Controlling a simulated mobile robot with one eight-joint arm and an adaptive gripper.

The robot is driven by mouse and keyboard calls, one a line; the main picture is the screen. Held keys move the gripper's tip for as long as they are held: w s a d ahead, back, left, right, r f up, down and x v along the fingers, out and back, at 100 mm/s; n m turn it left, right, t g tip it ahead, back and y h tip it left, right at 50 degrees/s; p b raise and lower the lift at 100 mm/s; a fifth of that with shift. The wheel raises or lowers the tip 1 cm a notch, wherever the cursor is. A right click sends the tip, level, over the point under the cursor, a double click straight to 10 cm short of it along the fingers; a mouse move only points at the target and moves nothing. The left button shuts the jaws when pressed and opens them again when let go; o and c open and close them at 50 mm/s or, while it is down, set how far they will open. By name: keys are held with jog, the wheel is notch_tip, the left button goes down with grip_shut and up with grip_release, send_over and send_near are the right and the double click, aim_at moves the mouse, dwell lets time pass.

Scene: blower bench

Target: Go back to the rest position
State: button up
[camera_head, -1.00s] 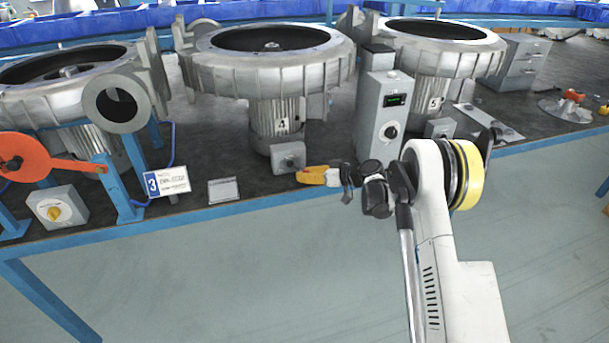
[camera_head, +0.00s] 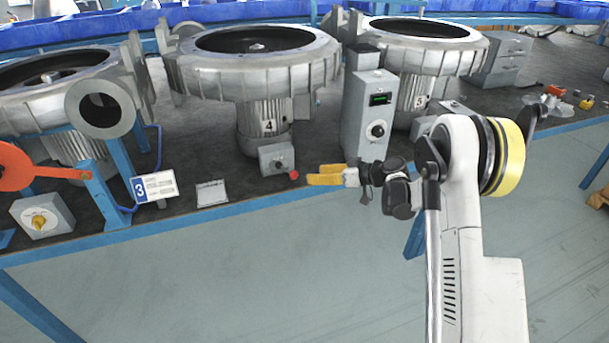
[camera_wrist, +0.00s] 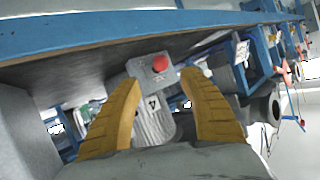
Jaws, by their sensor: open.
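My gripper (camera_head: 328,174) has yellow fingers and sits at the bench's front edge, pointing left in the head view. In the wrist view its two fingers (camera_wrist: 160,105) stand apart with nothing held between them. Just beyond the fingertips is a grey switch box (camera_head: 274,158) with a red button (camera_head: 294,175), in front of the blower numbered 4 (camera_head: 255,62). The box (camera_wrist: 143,70) and its red button (camera_wrist: 160,63) show between and beyond the fingertips in the wrist view. Any contact with the box cannot be told.
A grey control box (camera_head: 368,115) with a green display stands behind my wrist. Blower 5 (camera_head: 420,50) is at the right, another blower (camera_head: 60,80) at the left. A yellow-knob box (camera_head: 40,217) and sign 3 (camera_head: 154,187) are on the left. The floor before the bench is clear.

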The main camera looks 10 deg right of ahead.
jog(key=shift+v, duration=1.05)
jog(key=s+a+r+m+g+h, duration=0.2)
jog(key=s+r+m+h, duration=0.3)
jog(key=s+r, duration=1.15)
jog(key=s+d+f+m+h, duration=0.1)
jog(key=s+d+h, duration=0.1)
jog(key=s, duration=1)
jog(key=s+d+f+m+t+h, duration=0.1)
jog(key=s+d+f+m+h, duration=0.1)
jog(key=s, duration=0.9)
jog(key=shift+s+d+h, duration=0.35)
jog(key=shift+d+h, duration=0.3)
jog(key=shift+h, duration=0.25)
jog(key=shift+f, duration=0.1)
